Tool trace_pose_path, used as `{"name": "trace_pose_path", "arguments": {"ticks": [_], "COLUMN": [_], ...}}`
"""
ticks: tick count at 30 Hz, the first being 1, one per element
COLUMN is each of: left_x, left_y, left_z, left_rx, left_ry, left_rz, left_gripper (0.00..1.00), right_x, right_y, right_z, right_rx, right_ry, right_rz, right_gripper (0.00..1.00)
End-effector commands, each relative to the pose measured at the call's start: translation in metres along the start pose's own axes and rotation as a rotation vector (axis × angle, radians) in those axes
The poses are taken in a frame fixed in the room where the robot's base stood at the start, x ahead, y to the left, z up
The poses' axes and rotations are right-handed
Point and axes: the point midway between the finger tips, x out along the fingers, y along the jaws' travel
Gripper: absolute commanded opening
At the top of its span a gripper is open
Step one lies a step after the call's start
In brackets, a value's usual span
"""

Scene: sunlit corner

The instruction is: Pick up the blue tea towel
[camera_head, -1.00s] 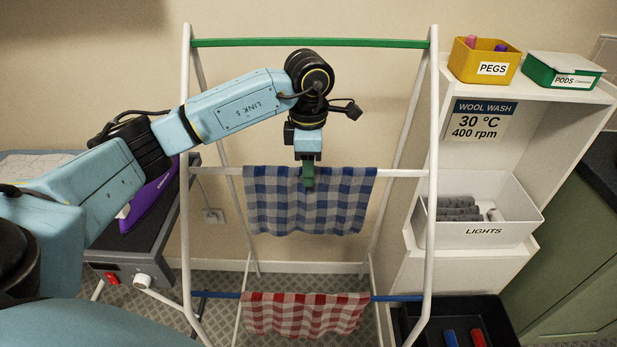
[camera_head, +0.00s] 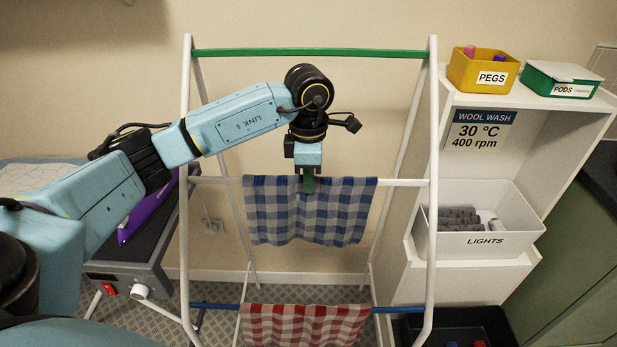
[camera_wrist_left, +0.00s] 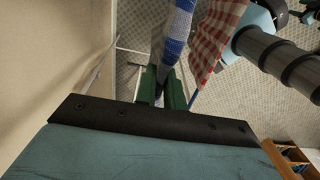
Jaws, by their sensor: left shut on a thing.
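The blue and white checked tea towel (camera_head: 325,212) hangs over the white middle rail of the drying rack (camera_head: 433,130). My left gripper (camera_head: 308,185) comes down from above at the towel's top edge, at the rail. In the left wrist view, the green fingers of my left gripper (camera_wrist_left: 162,98) are shut on the towel, whose blue and white cloth (camera_wrist_left: 177,35) runs away beyond them. The towel's far side is hidden in the head view. My right gripper does not show.
A red checked towel (camera_head: 300,325) hangs on the blue lower rail. A green rail (camera_head: 310,54) crosses above my gripper. At right stands a white shelf with a yellow pegs box (camera_head: 482,70), a green pods box (camera_head: 560,80) and a white lights bin (camera_head: 480,235). A purple iron (camera_head: 140,215) is at left.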

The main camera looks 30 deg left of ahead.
Motion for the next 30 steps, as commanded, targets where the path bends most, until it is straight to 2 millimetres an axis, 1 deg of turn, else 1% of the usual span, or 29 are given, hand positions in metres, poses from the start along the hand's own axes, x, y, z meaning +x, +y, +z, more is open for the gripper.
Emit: {"name": "trace_pose_path", "arguments": {"ticks": [5, 8, 11, 16, 19, 21, 27, 29, 30], "left_x": [0.000, -0.005, -0.021, -0.057, -0.071, -0.073, -0.070, -0.072, -0.076], "left_y": [0.000, 0.000, 0.000, 0.000, 0.000, 0.000, 0.000, -0.001, -0.002], "left_z": [0.000, 0.000, 0.000, 0.000, 0.000, 0.000, 0.000, 0.000, 0.000], "left_rx": [0.000, 0.001, 0.001, 0.001, 0.001, 0.001, 0.001, 0.001, 0.001], "left_ry": [0.001, 0.001, 0.000, -0.002, -0.001, 0.000, 0.001, 0.001, 0.001], "left_rz": [-0.001, -0.001, 0.000, 0.001, 0.001, -0.001, -0.001, -0.001, -0.001], "left_gripper": [0.00, 0.00, 0.00, 0.00, 0.00, 0.00, 0.00, 0.00, 0.00], "right_x": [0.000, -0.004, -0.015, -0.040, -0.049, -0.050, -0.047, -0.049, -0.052], "right_y": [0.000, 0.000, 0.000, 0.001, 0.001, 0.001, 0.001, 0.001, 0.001], "right_z": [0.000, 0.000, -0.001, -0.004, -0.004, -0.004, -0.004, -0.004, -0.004], "right_rx": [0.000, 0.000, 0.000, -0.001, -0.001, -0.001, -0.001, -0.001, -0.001], "right_ry": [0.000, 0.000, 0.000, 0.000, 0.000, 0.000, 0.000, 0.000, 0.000], "right_rz": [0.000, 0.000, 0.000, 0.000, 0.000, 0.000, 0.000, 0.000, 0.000], "right_gripper": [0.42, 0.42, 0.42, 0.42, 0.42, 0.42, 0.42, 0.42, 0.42]}}
